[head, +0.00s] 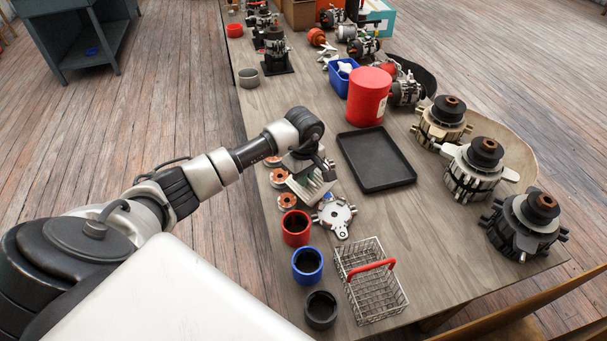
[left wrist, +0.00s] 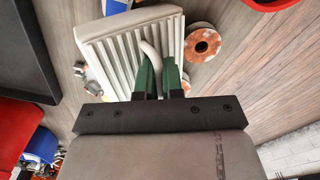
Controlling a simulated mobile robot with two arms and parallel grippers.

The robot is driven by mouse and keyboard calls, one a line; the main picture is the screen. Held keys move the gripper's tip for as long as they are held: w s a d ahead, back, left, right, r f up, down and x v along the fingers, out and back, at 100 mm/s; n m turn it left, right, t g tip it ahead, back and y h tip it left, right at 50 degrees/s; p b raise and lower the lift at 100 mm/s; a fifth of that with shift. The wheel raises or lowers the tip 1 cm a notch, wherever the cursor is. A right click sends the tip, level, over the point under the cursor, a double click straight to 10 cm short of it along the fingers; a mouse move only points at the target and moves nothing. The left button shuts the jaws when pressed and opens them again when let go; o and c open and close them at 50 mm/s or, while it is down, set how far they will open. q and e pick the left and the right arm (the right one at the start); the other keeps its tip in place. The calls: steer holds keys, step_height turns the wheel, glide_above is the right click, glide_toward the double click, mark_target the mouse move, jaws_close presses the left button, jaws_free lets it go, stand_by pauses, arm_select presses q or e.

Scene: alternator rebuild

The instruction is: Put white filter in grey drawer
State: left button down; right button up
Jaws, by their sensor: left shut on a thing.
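The white filter (head: 308,188) is a pale ribbed block, tilted above the near-left part of the table in the head view. In the left wrist view the white filter (left wrist: 112,50) fills the top middle, with a curved white handle between the green fingers. My left gripper (left wrist: 160,78) is shut on this filter; in the head view the left gripper (head: 312,168) is at the filter's upper side. I cannot make out a grey drawer in either view. My right gripper is not in view.
Below the filter lie copper-coloured rings (head: 287,201) and a silver plate (head: 335,215). Red (head: 296,228), blue (head: 307,265) and black (head: 320,310) cups and a wire basket (head: 371,283) stand nearer. A black tray (head: 376,160) is empty. A grey-blue bench (head: 78,38) stands far left.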

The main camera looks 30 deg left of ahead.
arm_select(q)
steer(key=shift+f, duration=0.2)
steer(key=c, duration=1.3)
jaws_free()
steer(key=shift+o, duration=0.2)
steer(key=shift+r, duration=0.1)
